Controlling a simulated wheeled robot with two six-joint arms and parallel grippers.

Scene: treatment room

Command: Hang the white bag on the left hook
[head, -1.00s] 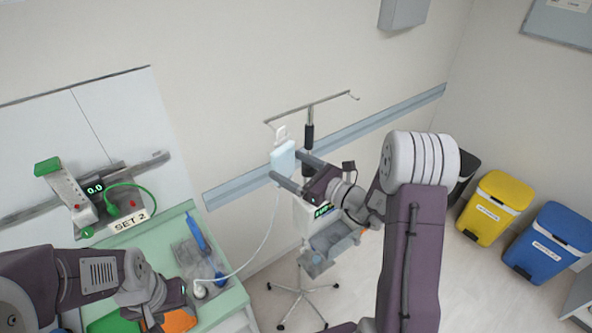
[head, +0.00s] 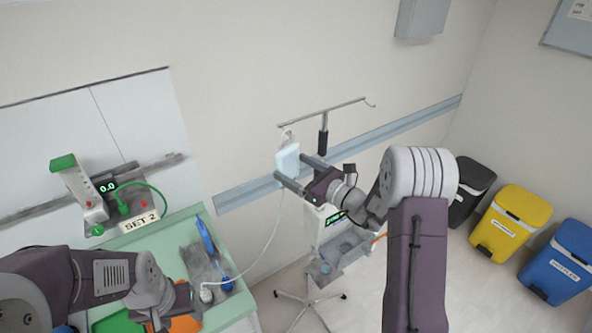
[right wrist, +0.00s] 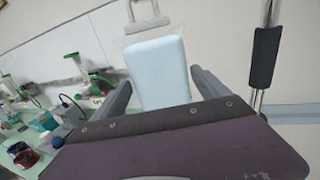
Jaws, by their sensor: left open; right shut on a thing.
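The white bag (head: 287,159) is pale blue-white, with a hanger loop (head: 287,134) on top and a thin tube hanging from it. My right gripper (head: 296,174) is shut on the bag, one finger on each side. In the right wrist view the bag (right wrist: 158,72) is upright, its loop (right wrist: 147,17) above it. The left hook (head: 280,125) ends the crossbar of the stand; the loop is right at it, but I cannot tell whether it is over the hook. My left gripper (head: 180,308) is open, low over the green counter.
The stand's pole (head: 323,143) is right of the bag and carries a pump and basket (head: 340,252). The tube runs to a white bulb (head: 206,295) near my left gripper. A blue wall rail (head: 395,133) is behind. Yellow (head: 511,222) and blue (head: 560,262) bins stand right.

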